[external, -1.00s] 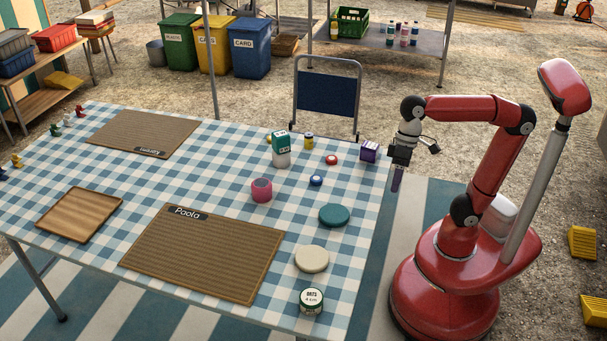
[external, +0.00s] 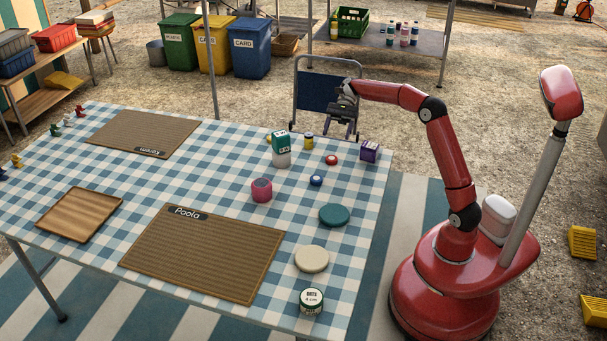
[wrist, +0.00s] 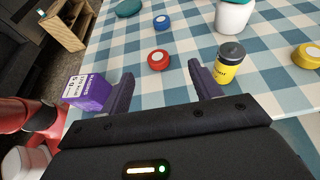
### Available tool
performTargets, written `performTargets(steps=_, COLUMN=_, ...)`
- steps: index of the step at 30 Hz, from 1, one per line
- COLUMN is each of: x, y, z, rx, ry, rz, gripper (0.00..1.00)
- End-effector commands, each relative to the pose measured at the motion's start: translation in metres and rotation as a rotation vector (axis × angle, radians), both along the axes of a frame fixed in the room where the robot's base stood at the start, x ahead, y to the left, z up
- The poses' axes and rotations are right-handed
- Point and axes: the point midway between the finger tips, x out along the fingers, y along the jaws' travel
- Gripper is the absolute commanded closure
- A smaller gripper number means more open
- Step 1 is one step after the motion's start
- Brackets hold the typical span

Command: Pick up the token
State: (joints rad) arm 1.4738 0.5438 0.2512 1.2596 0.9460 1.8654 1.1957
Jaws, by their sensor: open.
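Several small round discs that look like tokens lie on the checked table. A red disc (external: 331,160) is near the far right part and shows in the wrist view (wrist: 158,60) just beyond and between my fingertips. A blue disc (external: 316,181) lies nearer the table's middle; the wrist view shows it (wrist: 162,22) beyond the red one. A yellow disc (wrist: 306,55) sits at the right of the wrist view; in the external view it is mostly hidden behind the teal-topped container. My gripper (external: 342,134) is open and empty, above the table's far edge.
A purple box (wrist: 86,93) is beside my left finger, and a yellow bottle (wrist: 229,65) is by my right finger. A teal-and-white container (external: 281,150) and pink roll (external: 261,190) stand further in.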

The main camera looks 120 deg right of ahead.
Motion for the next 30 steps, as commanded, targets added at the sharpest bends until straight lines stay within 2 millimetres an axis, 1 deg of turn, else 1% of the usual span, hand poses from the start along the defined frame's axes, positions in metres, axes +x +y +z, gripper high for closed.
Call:
performTargets(steps=1, x=-0.001, y=0.0, z=-0.008, rx=0.003, ry=0.002, rz=-0.002, gripper=0.37)
performTargets(steps=5, x=0.004, y=0.005, z=-0.018, rx=0.0, ry=0.001, rz=0.0, gripper=0.37)
performTargets(steps=11, x=0.018, y=0.021, z=-0.027, rx=-0.002, ry=0.001, rz=0.0, gripper=0.37)
performTargets(steps=17, x=0.031, y=0.043, z=-0.043, rx=-0.002, ry=0.002, rz=0.0, gripper=0.37)
performTargets(steps=19, x=0.038, y=0.048, z=-0.045, rx=-0.003, ry=0.002, rz=0.0, gripper=0.37)
performTargets(steps=22, x=0.044, y=0.054, z=-0.048, rx=-0.003, ry=0.002, rz=0.0, gripper=0.37)
performTargets(steps=29, x=0.045, y=0.055, z=-0.048, rx=-0.004, ry=0.001, rz=0.0, gripper=0.37)
performTargets(steps=30, x=0.045, y=0.054, z=-0.048, rx=-0.003, ry=0.001, rz=-0.001, gripper=0.4)
